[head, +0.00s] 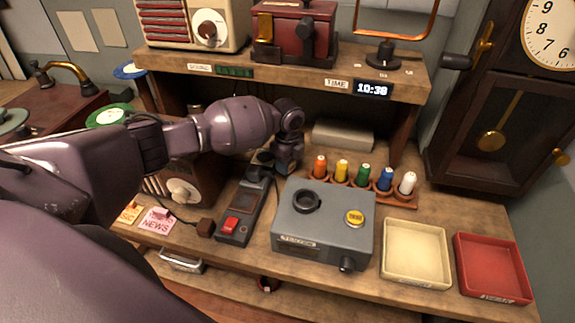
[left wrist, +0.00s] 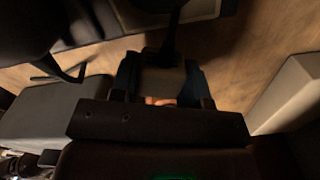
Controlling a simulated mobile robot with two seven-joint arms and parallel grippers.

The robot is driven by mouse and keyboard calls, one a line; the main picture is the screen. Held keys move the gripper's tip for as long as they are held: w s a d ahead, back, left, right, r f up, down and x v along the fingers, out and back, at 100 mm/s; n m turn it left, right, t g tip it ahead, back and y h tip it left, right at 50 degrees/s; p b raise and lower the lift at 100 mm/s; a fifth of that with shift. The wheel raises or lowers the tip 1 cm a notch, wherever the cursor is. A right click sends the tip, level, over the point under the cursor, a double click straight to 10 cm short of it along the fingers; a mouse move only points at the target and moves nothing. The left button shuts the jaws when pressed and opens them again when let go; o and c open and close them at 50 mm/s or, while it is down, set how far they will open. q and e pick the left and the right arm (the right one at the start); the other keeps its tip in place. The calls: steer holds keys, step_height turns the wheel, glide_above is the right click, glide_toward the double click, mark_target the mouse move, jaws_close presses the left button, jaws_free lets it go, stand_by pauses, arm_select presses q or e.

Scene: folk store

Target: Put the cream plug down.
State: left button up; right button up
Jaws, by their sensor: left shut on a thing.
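My left gripper (head: 284,168) reaches down behind the grey box, close over the bench. It is shut on a pale block, which I take to be the cream plug; it shows between the fingers in the left wrist view (left wrist: 163,78). A dark strip like a cord runs up from the pale block in that view. In the head view the held plug is hidden by the gripper and arm. Whether it touches the bench I cannot tell. My right gripper is not in view.
A rack (head: 365,186) of several coloured pegs is to the right. A cream tray (head: 416,253) and red tray (head: 492,267) are empty. A pale block (head: 342,134) lies behind.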

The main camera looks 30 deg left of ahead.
arm_select(q)
steer(key=shift+f, duration=1)
steer(key=shift+f, duration=0.25)
steer(key=o, duration=1.2)
step_height(320, 180, up, 13)
steer(key=shift+r, duration=0.15)
steer(key=shift+s, duration=0.1)
